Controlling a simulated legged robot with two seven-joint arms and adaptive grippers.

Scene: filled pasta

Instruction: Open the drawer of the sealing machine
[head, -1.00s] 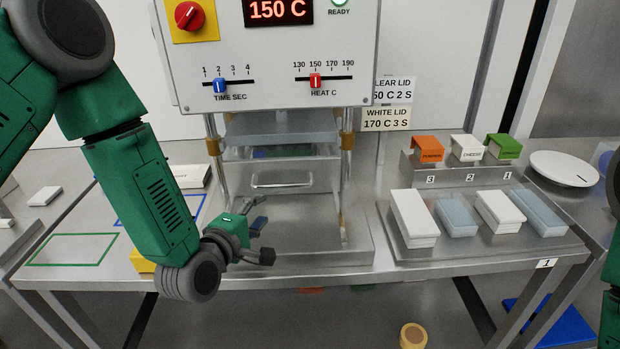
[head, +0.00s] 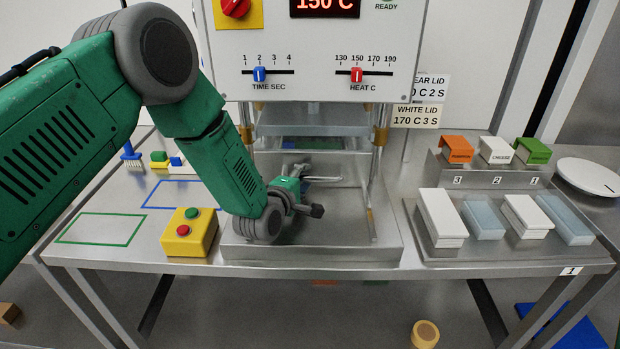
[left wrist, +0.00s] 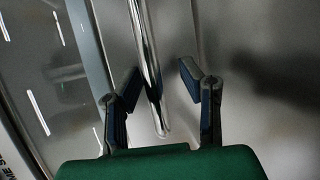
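The sealing machine (head: 310,55) is a light box with a red knob and two sliders, held on posts over a steel base. Its drawer (head: 345,160) is below the press plate, with a bar handle (head: 333,179) at the front. My left gripper (head: 306,192) is at the handle and partly hides its left part. In the left wrist view the two fingers (left wrist: 160,78) are apart, and the shiny handle bar (left wrist: 146,45) runs between them in the picture. I cannot tell whether either finger touches it. My right gripper is not in view.
A yellow button box (head: 190,232) stands just left of my left wrist. A steel tray (head: 485,250) with white and clear blocks is at right, before a stand of orange, white and green holders. Green and blue outlines mark the left table.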

